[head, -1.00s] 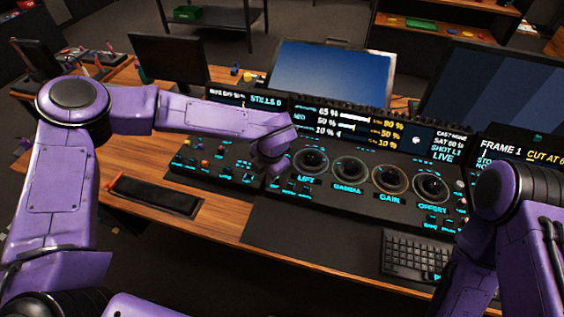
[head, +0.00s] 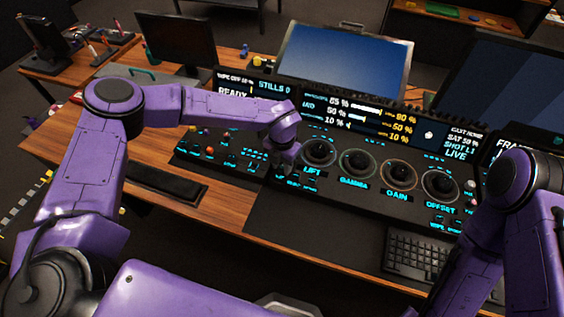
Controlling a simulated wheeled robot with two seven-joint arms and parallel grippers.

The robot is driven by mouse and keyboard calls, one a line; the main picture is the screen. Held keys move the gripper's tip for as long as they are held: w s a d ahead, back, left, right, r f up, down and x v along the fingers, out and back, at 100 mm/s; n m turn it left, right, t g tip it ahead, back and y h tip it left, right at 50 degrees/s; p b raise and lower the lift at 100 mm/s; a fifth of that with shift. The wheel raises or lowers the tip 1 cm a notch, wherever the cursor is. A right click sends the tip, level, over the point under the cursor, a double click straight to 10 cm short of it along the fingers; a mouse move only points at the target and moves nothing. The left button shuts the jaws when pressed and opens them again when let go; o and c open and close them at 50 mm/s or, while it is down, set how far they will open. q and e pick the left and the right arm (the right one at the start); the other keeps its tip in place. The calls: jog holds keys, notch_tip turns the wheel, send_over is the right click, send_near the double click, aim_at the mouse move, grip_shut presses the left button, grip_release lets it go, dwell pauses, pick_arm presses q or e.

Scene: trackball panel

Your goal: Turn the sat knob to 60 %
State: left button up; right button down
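The black control panel (head: 330,196) stands on the wooden desk, with trackballs labelled LIFT (head: 318,152), GAMMA, GAIN and OFFSET. Its display strip (head: 457,142) has a SAT readout at the right that looks like 50 %, but the digits are small. I cannot pick out the sat knob; no label for it is readable. My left gripper (head: 284,163) points down at the panel, just left of the LIFT trackball. Its fingers are small and dark against the panel, so opening and contact are unclear. My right arm is at the right edge; its gripper is out of view.
A keyboard (head: 417,254) lies in front of the panel at the right. A blue monitor (head: 345,62) stands behind it, with dark monitors at both sides. A black bar (head: 165,183) lies on the desk at left. Bare wood (head: 222,207) shows in front of the panel's left part.

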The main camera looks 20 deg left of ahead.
aim_at(282, 167)
pick_arm(q)
grip_shut()
jog(key=m, duration=0.2)
jog(key=shift+r+m+p, duration=0.1)
jog(key=shift+m+p, duration=0.2)
jog(key=shift+p, duration=0.05)
jog(key=m, duration=0.2)
jog(key=shift+m, duration=0.4)
grip_release()
notch_tip(282, 167, up, 10)
jog(key=b, duration=0.2)
jog(key=shift+r, duration=0.2)
